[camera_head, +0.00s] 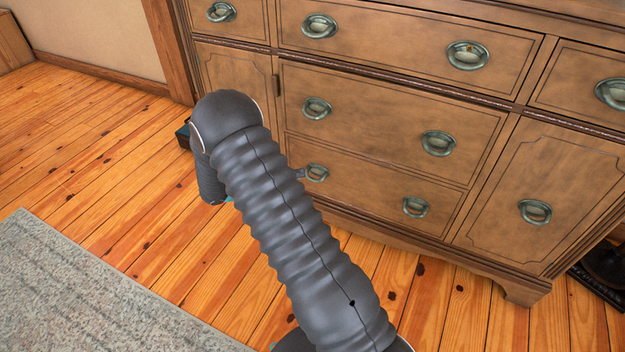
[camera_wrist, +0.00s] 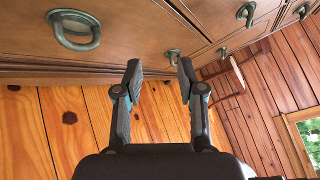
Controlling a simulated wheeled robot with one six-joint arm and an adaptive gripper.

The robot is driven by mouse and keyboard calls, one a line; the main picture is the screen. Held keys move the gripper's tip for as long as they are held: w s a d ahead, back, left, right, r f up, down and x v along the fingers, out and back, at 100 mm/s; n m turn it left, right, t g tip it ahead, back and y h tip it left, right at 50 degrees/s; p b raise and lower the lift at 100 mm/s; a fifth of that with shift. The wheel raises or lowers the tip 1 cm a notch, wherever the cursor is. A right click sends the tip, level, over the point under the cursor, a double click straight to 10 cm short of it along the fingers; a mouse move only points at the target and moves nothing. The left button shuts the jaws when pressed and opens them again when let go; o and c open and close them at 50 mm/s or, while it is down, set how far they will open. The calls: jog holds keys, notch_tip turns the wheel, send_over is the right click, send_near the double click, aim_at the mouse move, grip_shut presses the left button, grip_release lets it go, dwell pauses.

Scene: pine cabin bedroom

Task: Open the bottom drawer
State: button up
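The bottom drawer (camera_head: 365,186) is the lower drawer in the middle of the wooden dresser and looks shut. Its left handle (camera_head: 317,172) and right handle (camera_head: 416,207) are greenish metal rings. My gripper is mostly hidden behind my arm in the head view; a small dark tip shows just left of the left handle. In the wrist view my gripper (camera_wrist: 160,67) is open, with nothing between its fingers. I see no contact.
The dresser (camera_head: 400,228) has more drawers above and a door on each side. A nearer handle (camera_wrist: 75,30) shows at upper left in the wrist view. The plank floor (camera_head: 110,180) is clear in front, with a grey rug (camera_head: 80,290) at lower left.

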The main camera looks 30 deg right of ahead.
aim_at(313, 177)
jog(key=w+a+f+n+t+h, duration=0.2)
jog(key=f+n+t, duration=0.1)
jog(key=f+n, duration=0.3)
jog(key=w+a+f+n+t+h, duration=0.1)
jog(key=w+f+n+t, duration=0.2)
jog(key=f, duration=0.6)
jog(key=shift+n, duration=0.7)
jog(key=x, duration=0.8)
jog(key=s+x, duration=0.1)
jog(key=x, duration=0.4)
jog(key=shift+w+d+r, duration=0.1)
jog(key=shift+d+r, duration=0.05)
jog(key=shift+d, duration=0.05)
grip_shut()
